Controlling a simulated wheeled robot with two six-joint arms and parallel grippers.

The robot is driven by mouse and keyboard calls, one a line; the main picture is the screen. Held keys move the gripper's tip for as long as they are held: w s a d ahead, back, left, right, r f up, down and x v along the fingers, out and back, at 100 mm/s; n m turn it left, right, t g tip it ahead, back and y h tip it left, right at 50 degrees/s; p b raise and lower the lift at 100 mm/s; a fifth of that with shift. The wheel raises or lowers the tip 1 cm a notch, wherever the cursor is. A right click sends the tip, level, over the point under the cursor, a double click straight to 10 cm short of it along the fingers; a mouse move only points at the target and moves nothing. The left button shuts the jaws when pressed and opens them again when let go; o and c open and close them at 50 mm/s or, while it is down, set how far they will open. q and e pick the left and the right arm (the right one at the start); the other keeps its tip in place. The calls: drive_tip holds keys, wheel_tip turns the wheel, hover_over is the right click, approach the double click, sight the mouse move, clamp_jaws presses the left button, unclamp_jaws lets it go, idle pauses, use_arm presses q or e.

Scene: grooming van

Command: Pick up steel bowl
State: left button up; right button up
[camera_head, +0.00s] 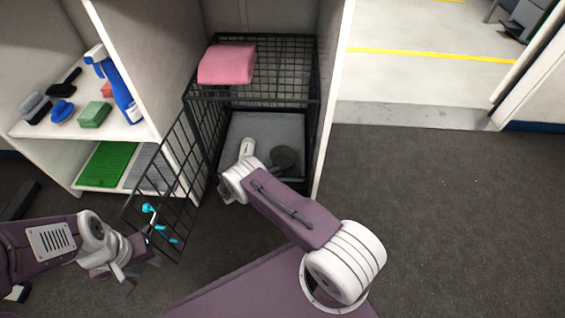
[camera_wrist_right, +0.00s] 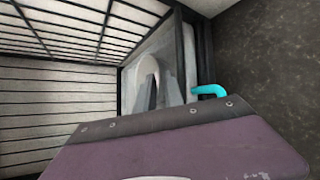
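A dark grey round thing (camera_head: 284,157), which looks like the steel bowl, sits on the grey floor of the wire crate (camera_head: 317,95), at its right side. My right arm reaches over to the crate's open front. Its wrist hides part of the inside, and I cannot make out its fingertips. In the right wrist view, a pale curved shape (camera_wrist_right: 146,72) with grey wedges stands near the crate bars; I cannot tell what it is. My left gripper (camera_head: 125,275) is low at the left, by the crate's door (camera_head: 172,185), its fingers unclear.
The crate door stands open to the left, with teal latches (camera_head: 165,238). A folded pink towel (camera_head: 228,64) lies on the crate. Shelves at left hold brushes, a blue spray bottle (camera_head: 124,98) and a green mat (camera_head: 107,164). Dark floor at the right is clear.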

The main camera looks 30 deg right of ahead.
sight(287, 166)
drive_tip(key=b+x, duration=0.3)
drive_tip(key=x, duration=0.1)
drive_tip(key=shift+d+f+b, duration=0.2)
drive_tip(key=shift+f+b, duration=0.05)
drive_tip(key=shift+b, duration=0.1)
drive_tip(key=shift+w+d, duration=0.15)
drive_tip(key=shift+d, duration=0.05)
drive_tip(key=shift+r, duration=0.15)
clamp_jaws()
idle(0.7)
wheel_tip(287, 166, up, 10)
drive_tip(key=p, duration=0.8)
